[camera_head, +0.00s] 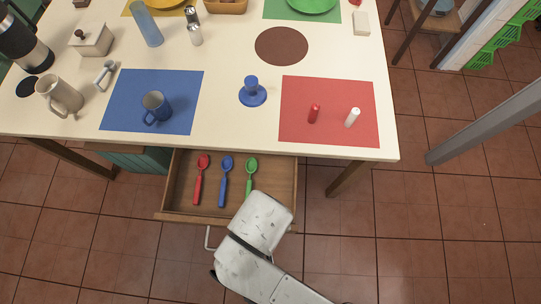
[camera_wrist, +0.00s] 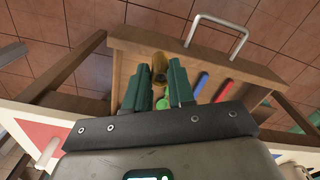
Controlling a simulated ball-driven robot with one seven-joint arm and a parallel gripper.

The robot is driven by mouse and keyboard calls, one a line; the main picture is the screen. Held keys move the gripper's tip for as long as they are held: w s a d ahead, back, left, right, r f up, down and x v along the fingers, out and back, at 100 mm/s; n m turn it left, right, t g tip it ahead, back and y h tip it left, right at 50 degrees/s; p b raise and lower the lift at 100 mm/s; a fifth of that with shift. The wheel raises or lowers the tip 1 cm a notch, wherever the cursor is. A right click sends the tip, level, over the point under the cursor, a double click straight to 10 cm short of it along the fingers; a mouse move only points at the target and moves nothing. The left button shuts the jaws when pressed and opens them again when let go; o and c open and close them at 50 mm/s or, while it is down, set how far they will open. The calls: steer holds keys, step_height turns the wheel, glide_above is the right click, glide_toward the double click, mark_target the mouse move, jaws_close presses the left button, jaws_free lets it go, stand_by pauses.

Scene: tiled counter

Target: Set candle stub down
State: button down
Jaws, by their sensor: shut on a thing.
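The stub shows between the fingertips in the wrist view, above the open wooden drawer. Its lower end and its height over the drawer floor cannot be told. In the head view my white arm covers the gripper and stub at the drawer's front right.
The open drawer (camera_head: 175,216) holds a red spoon (camera_head: 198,185), a blue spoon (camera_head: 224,182) and a green spoon (camera_head: 250,174). Above it, the counter carries a blue mat (camera_head: 118,100) with a mug, a blue stand (camera_head: 252,94), and a red mat (camera_head: 354,95) with red and white pieces.

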steer(key=w+f, duration=0.3)
steer(key=w, duration=0.1)
steer(key=w+d+f, duration=0.1)
steer(key=w+f, duration=0.2)
steer(key=w, duration=0.1)
steer(key=w+d+f, duration=0.1)
steer(key=w+f, duration=0.2)
steer(key=w, duration=0.1)
steer(key=shift+w+d+f, duration=0.1)
steer(key=shift+d, duration=0.1)
steer(key=shift+f, duration=1.55)
steer(key=shift+d, duration=0.1)
steer(key=shift+f, duration=0.2)
steer(key=c, duration=1)
jaws_free()
steer(key=shift+o, duration=0.2)
steer(key=shift+r, duration=0.1)
